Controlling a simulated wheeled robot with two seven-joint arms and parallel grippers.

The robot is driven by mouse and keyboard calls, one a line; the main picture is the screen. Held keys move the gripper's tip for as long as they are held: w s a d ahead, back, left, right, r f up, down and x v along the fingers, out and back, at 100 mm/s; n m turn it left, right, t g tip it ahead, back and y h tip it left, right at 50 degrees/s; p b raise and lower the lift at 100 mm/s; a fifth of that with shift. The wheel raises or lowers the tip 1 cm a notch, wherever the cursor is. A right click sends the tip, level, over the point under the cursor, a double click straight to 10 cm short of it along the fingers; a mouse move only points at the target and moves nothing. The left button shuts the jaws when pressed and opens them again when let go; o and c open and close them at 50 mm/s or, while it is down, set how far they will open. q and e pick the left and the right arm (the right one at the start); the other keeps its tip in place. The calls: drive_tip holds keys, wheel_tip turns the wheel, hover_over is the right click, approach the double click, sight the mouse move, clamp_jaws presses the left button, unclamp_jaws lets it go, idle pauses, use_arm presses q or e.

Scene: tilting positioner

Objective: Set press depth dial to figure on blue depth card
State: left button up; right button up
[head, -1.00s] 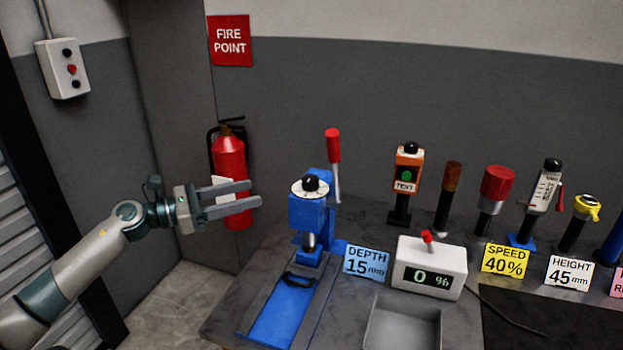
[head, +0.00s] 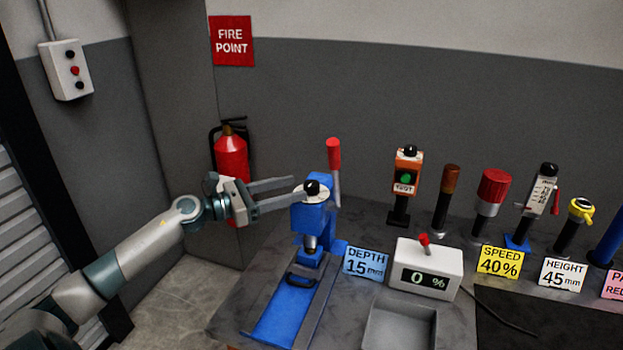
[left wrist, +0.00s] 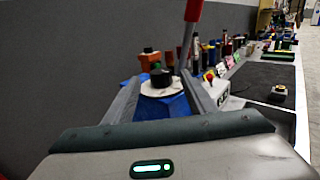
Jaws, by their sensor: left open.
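The blue press (head: 310,225) stands on the bench with a white dial plate and a black dial knob (head: 312,187) on top. The blue depth card (head: 366,263) beside it reads "DEPTH 15 mm". My left gripper (head: 298,191) is open, its fingers pointing right at the dial's height, with the tips close to the knob. In the left wrist view the knob (left wrist: 160,76) and its white dial plate (left wrist: 160,89) show between the two open fingers, ahead of them. The dial's figures are too small to read. My right gripper is not in view.
The press's red-handled lever (head: 334,160) rises just behind the dial. A white box reading 0 % (head: 427,268) and a grey tray (head: 400,325) are to the right. Several other controls line the bench's back. A fire extinguisher (head: 231,155) hangs behind my left gripper.

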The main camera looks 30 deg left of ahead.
sight(311, 183)
use_arm(q)
drive_tip(key=p+x, duration=0.2)
drive_tip(key=x, duration=0.3)
drive_tip(key=shift+r, duration=0.15)
drive_tip(key=shift+w+d+p, duration=0.4)
drive_tip(key=shift+w+p, duration=0.05)
drive_tip(key=shift+w, duration=0.15)
drive_tip(key=shift+c, duration=1.1)
drive_tip(key=c, duration=0.8)
